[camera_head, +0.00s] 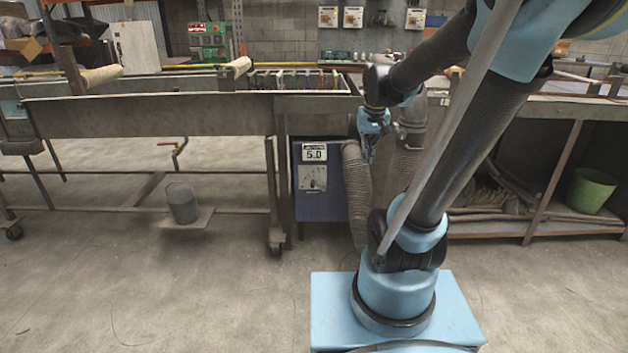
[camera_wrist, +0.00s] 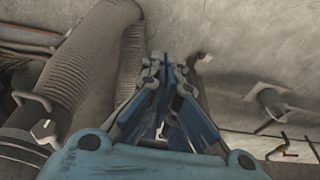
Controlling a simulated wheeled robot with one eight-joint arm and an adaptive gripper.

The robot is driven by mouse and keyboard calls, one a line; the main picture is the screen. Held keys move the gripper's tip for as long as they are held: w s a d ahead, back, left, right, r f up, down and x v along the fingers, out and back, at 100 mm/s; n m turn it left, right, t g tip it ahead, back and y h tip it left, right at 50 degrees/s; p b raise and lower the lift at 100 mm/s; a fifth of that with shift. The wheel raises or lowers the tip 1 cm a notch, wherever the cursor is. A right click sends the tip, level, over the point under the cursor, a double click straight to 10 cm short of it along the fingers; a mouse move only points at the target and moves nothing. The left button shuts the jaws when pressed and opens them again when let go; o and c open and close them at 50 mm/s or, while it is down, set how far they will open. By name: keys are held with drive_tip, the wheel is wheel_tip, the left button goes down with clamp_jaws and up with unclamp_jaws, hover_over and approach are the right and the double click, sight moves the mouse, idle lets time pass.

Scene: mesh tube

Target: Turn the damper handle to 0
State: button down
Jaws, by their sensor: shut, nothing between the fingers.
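My gripper (camera_head: 368,150) hangs fingers-down beside the blue box in the head view, next to the grey ducts. In the wrist view its blue fingers (camera_wrist: 168,75) are closed together with nothing between them. A thick duct (camera_head: 411,122) stands just right of the gripper; in the wrist view a thick duct (camera_wrist: 85,60) with a metal clamp ring lies to the left. I cannot make out the damper handle for certain; my arm and gripper cover part of the ducts. The display (camera_head: 314,152) on the blue box reads 5.0.
The blue box (camera_head: 322,205) stands under the bench edge, with a ribbed hose (camera_head: 357,190) at its right. A grey bucket (camera_head: 182,202) sits on a low shelf at the left. A green bin (camera_head: 592,190) is at the right.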

drive_tip(key=w+a+f, duration=0.2)
drive_tip(key=w+a, duration=0.1)
drive_tip(key=w, duration=1)
drive_tip(key=w+a+f, duration=0.2)
drive_tip(key=w+a, duration=0.2)
drive_tip(key=w, duration=0.8)
drive_tip(key=shift+t+y, duration=0.3)
drive_tip(key=w+a+f, duration=0.2)
drive_tip(key=w+f, duration=0.3)
drive_tip(key=w, duration=0.1)
drive_tip(key=w+a+f, duration=0.3)
drive_tip(key=w+f, duration=0.3)
drive_tip(key=w+a+f, duration=0.3)
drive_tip(key=w+f, duration=0.3)
drive_tip(key=shift+w+a+f, duration=0.1)
drive_tip(key=shift+w+f, duration=0.15)
drive_tip(key=shift+w, duration=0.1)
hover_over(313, 182)
drive_tip(key=f, duration=1.1)
drive_tip(key=shift+s+d, duration=0.25)
drive_tip(key=shift+d, duration=0.15)
drive_tip(key=shift+a+f, duration=0.15)
drive_tip(key=shift+f, duration=0.7)
